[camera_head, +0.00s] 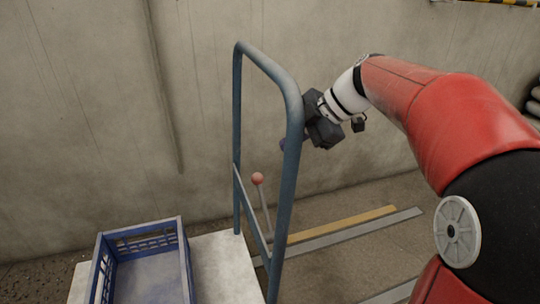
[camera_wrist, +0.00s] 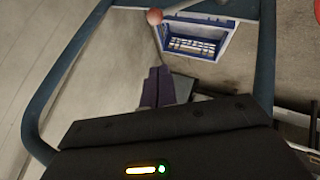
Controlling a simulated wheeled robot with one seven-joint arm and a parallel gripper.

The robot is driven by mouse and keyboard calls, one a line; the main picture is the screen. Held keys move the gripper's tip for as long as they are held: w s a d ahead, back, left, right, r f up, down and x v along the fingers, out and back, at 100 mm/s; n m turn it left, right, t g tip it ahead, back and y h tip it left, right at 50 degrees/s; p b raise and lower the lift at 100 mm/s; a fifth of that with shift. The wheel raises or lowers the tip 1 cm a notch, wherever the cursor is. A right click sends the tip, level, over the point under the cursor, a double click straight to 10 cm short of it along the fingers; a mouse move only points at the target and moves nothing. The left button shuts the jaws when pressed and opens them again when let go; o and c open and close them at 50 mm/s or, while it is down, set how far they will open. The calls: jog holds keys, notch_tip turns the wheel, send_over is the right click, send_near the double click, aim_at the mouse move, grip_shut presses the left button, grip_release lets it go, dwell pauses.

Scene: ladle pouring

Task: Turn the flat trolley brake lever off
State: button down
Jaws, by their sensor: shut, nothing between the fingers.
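The brake lever (camera_head: 264,205) is a thin grey rod with a red ball knob (camera_head: 258,179) on top. It stands nearly upright, tilted slightly, by the blue tube handle frame (camera_head: 240,130) of the flat trolley. The knob also shows at the top of the wrist view (camera_wrist: 154,17). My gripper (camera_head: 283,146) is above and to the right of the knob in the head view, apart from it and partly hidden by the frame's near post. In the wrist view its purple fingers (camera_wrist: 158,87) are together and empty, pointing toward the lever. The lever's foot is hidden.
The trolley's pale deck (camera_head: 222,262) carries a blue crate (camera_head: 140,225) on its left. The near post of the handle frame stands close to my gripper. A concrete wall (camera_head: 100,120) is behind. Yellow and grey strips (camera_head: 345,224) lie on the floor to the right.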

send_over(256, 174)
jog(key=s+d, duration=0.2)
jog(key=s, duration=0.2)
jog(key=f, duration=0.7)
jog(key=shift+w+a+f, duration=0.2)
jog(key=shift+a+f, duration=0.05)
jog(key=shift+f, duration=0.05)
jog(key=shift+w+d+f, duration=0.1)
jog(key=shift+w+f, duration=0.35)
jog(key=shift+f, duration=0.3)
jog(key=shift+w+d+f, duration=0.1)
jog(key=shift+w+f, duration=0.35)
jog(key=shift+f, duration=0.25)
jog(key=shift+w, duration=0.1)
jog(key=shift+w+a+f+m+g+h+p, duration=0.15)
jog(key=shift+w+f+g+p, duration=0.15)
jog(key=shift+w+p, duration=0.15)
jog(key=shift+w+a+f+m+g+h+p, duration=0.1)
jog(key=shift+w+f+m+g+h+p, duration=0.15)
jog(key=shift+p, duration=0.2)
jog(key=w+f+g+p, duration=0.1)
jog(key=w+f, duration=0.1)
jog(key=w+a+f+g+p, duration=0.1)
jog(key=shift+f+m+g+h+p, duration=0.35)
jog(key=shift+f+m+h, duration=0.05)
jog(key=shift+w+f+b, duration=0.4)
jog(key=shift+f, duration=0.45)
jog(key=shift+f, duration=0.1)
